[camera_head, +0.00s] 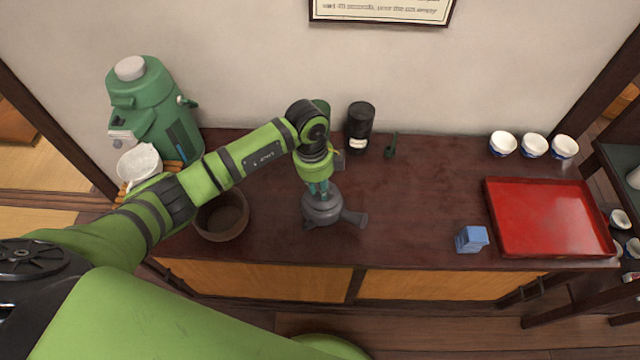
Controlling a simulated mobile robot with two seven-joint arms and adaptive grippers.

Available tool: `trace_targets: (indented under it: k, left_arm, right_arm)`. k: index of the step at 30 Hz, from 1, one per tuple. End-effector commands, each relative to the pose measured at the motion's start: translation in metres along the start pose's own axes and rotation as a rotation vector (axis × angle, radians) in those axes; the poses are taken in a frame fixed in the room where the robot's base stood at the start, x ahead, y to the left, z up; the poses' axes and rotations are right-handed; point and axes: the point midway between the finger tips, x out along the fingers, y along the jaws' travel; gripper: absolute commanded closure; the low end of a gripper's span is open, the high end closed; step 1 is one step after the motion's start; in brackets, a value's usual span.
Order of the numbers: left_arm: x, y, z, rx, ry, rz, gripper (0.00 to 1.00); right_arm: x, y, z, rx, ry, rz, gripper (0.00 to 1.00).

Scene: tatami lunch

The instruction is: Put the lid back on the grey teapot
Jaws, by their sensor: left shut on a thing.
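The grey teapot (322,213) stands on the dark wooden counter, near the middle, with its side handle pointing right. My left arm reaches in from the left, and my left gripper (319,188) points down right over the teapot's top. It is shut on the teapot lid (321,197), which is mostly hidden by the fingers. The lid is at the teapot's opening; I cannot tell whether it is seated or slightly above. My right gripper is not in view.
A brown bowl (221,218) and a green dispenser (152,110) stand left. A dark canister (361,127) and small green scoop (390,147) are behind the teapot. A blue box (471,239), red tray (550,218) and white cups (533,146) are right.

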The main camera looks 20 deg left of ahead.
Motion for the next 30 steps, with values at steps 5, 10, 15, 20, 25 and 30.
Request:
trace_targets:
  k: [5, 10, 15, 20, 25, 30]
  left_arm:
    - [-0.0001, -0.0002, 0.0001, 0.000, 0.000, -0.001, 1.00]
    - [-0.0001, -0.0002, 0.0001, 0.000, 0.000, -0.001, 0.69]
    - [-0.0001, -0.0002, 0.0000, 0.000, 0.000, -0.001, 0.49]
    - [0.0001, -0.0001, 0.0000, 0.000, 0.000, 0.000, 0.41]
    - [0.0001, 0.0000, -0.0001, 0.000, 0.000, 0.000, 0.25]
    - [0.0001, 0.0000, -0.0001, 0.000, 0.000, 0.000, 0.25]
  right_arm:
    - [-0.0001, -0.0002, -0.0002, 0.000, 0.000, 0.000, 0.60]
    - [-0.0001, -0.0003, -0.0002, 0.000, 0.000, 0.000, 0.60]
    - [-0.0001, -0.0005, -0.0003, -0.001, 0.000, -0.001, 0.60]
    - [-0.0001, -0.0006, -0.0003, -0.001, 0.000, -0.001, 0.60]
    - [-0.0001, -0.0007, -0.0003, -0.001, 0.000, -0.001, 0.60]
    - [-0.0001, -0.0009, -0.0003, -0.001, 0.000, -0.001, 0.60]
